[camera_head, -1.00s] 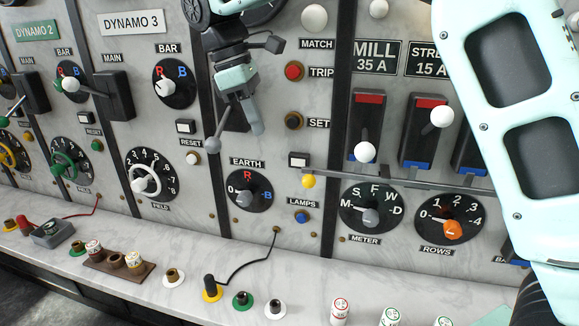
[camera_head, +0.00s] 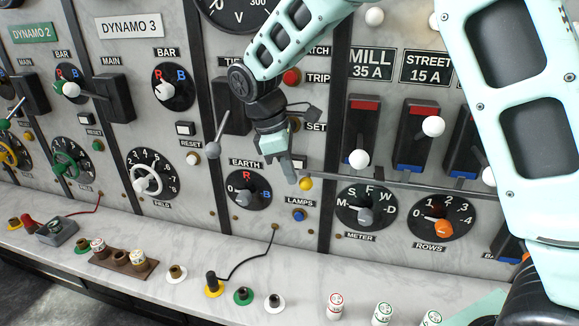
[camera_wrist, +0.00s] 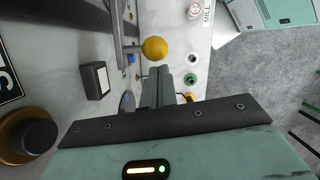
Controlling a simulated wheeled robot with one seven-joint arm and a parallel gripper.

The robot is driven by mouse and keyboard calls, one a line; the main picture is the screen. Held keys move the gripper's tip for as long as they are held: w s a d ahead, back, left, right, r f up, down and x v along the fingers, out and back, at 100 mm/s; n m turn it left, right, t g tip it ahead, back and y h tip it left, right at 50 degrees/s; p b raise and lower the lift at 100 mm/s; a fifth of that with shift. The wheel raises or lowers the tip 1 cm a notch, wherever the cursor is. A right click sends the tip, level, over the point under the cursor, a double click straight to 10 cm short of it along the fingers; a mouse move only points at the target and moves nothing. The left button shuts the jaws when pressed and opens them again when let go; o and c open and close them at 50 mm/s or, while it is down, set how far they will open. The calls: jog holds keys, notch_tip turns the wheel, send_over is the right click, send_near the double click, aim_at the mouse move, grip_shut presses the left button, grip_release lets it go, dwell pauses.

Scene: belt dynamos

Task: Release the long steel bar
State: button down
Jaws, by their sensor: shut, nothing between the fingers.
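The long steel bar (camera_head: 420,183) runs level across the panel under the MILL and STREET switches. A yellow ball knob (camera_head: 306,183) sits at its left end. In the wrist view the yellow knob (camera_wrist: 154,48) is just beyond my fingers, with the grey bar (camera_wrist: 119,38) up to its left. My gripper (camera_head: 290,174) is shut and empty, with its fingertips just left of the knob in the head view. In the wrist view its fingers (camera_wrist: 167,80) are together. I cannot tell whether they touch the knob.
The TIE lever's grey ball (camera_head: 213,150) stands out to the left of my gripper. The MILL switch (camera_head: 363,125) and STREET switch (camera_head: 415,140) are above the bar. The EARTH dial (camera_head: 247,189) and LAMPS button (camera_head: 298,215) are below. Sockets and plugs stand on the marble ledge (camera_head: 150,235).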

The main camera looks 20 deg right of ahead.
aim_at(311, 183)
jog(key=shift+s+d+b, duration=0.15)
jog(key=shift+s+d, duration=0.55)
jog(key=shift+d, duration=0.25)
jog(key=shift+s+d+b, duration=0.15)
jog(key=shift+s+d, duration=0.5)
jog(key=shift+d, duration=0.25)
jog(key=shift+f, duration=0.1)
